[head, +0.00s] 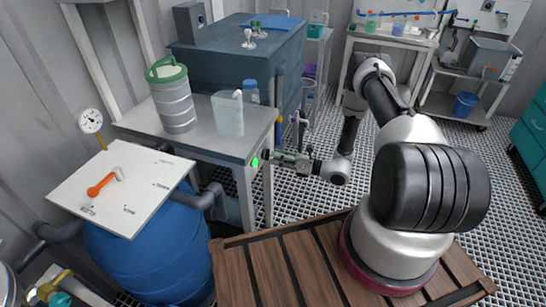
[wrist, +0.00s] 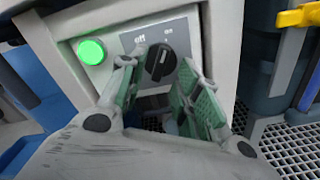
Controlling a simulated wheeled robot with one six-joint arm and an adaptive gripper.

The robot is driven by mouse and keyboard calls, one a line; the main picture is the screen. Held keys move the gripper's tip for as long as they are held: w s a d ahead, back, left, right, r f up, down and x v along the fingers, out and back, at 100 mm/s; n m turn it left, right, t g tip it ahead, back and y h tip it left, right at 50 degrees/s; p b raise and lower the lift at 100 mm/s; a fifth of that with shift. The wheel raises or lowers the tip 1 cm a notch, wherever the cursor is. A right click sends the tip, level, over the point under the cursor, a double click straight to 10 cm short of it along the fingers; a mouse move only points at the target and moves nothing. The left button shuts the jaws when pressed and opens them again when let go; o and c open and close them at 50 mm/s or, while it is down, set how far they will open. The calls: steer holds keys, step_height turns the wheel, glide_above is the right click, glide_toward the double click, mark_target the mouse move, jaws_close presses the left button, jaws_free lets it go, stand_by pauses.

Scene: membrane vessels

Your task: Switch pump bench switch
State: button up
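The pump bench switch is a black rotary knob (wrist: 161,62) on a grey plate with "off" printed at its upper left and "on" at its upper right. The knob's grip bar leans slightly toward the "on" side. A green lamp (wrist: 91,52) glows to the left of the plate; it also shows in the head view (head: 255,162). My gripper (wrist: 160,70) is open, with one green-padded finger on each side of the knob. Whether either finger touches the knob is unclear. In the head view my gripper (head: 272,157) reaches the bench's right end and the knob is hidden.
The bench top (head: 190,144) holds a metal canister (head: 174,105) with a green lid and a clear jug (head: 228,115). A yellow valve handle (wrist: 298,17) is right of the bench.

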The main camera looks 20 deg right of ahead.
mark_target(266, 154)
steer(key=shift+x, duration=1.15)
jaws_close()
steer(key=shift+n, duration=0.4)
steer(key=n, duration=1.1)
steer(key=shift+d, duration=0.15)
jaws_free()
